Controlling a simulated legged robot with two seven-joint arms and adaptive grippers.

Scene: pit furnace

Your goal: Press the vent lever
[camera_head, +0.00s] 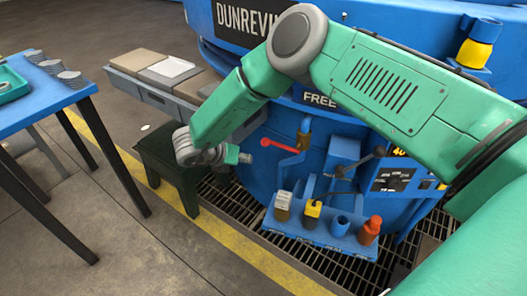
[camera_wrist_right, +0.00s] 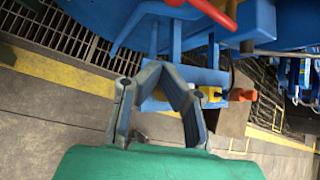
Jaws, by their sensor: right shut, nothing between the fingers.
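A red lever (camera_head: 281,147) with a round red knob sticks out left from a brass fitting on the blue furnace body. In the wrist view the red lever (camera_wrist_right: 212,14) is at the top, beyond my fingers. No readable label marks it as the vent lever. A grey lever (camera_head: 362,163) with a dark knob is further right. My right gripper (camera_head: 246,157) is just left of and slightly below the red knob, apart from it as far as I can see. In the wrist view the right gripper (camera_wrist_right: 160,68) has its fingers shut and empty. My left gripper is out of view.
A blue rack (camera_head: 310,238) with several bottles and cups stands below the levers. A dark green stool (camera_head: 165,165) is under my right wrist. A blue table (camera_head: 40,95) is at left. A grey tray of blocks (camera_head: 150,95) is behind. Floor grating lies in front.

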